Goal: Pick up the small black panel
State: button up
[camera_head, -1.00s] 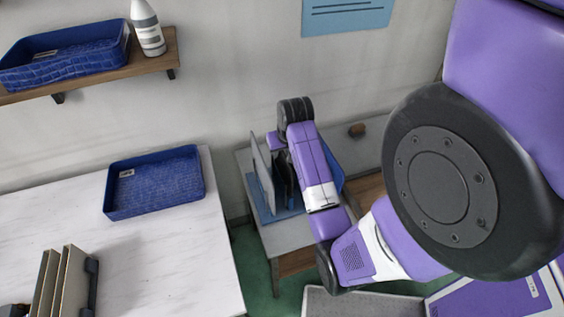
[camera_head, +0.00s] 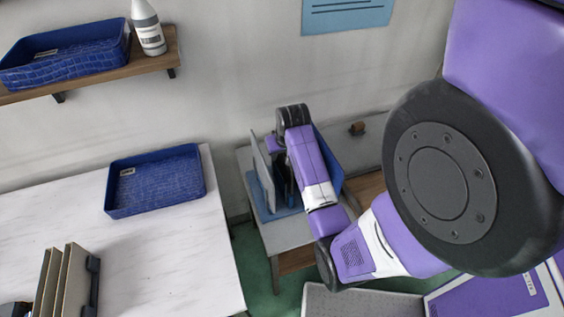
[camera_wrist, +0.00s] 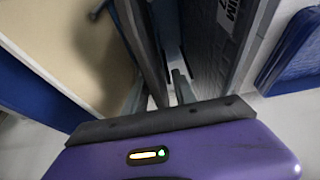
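Several panels stand on edge in a blue rack (camera_head: 266,213) on a small table in the head view. A grey panel (camera_head: 261,163) is at the left, with dark panels (camera_head: 283,188) beside it, partly hidden by my arm. In the wrist view a narrow dark panel (camera_wrist: 143,42) stands at centre left, and a larger dark grey panel with a white label (camera_wrist: 222,48) at right. My gripper (camera_wrist: 160,90) points down among them, its fingers apart, seemingly on either side of the narrow panel's edge. Contact cannot be told. Which panel is the small black one is unclear.
A white table (camera_head: 150,255) holds a blue tray (camera_head: 155,204) and upright beige panels (camera_head: 62,280). The wall is close behind the rack.

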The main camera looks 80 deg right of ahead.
grip_shut()
jog(key=shift+r, duration=0.25)
dwell(0.5)
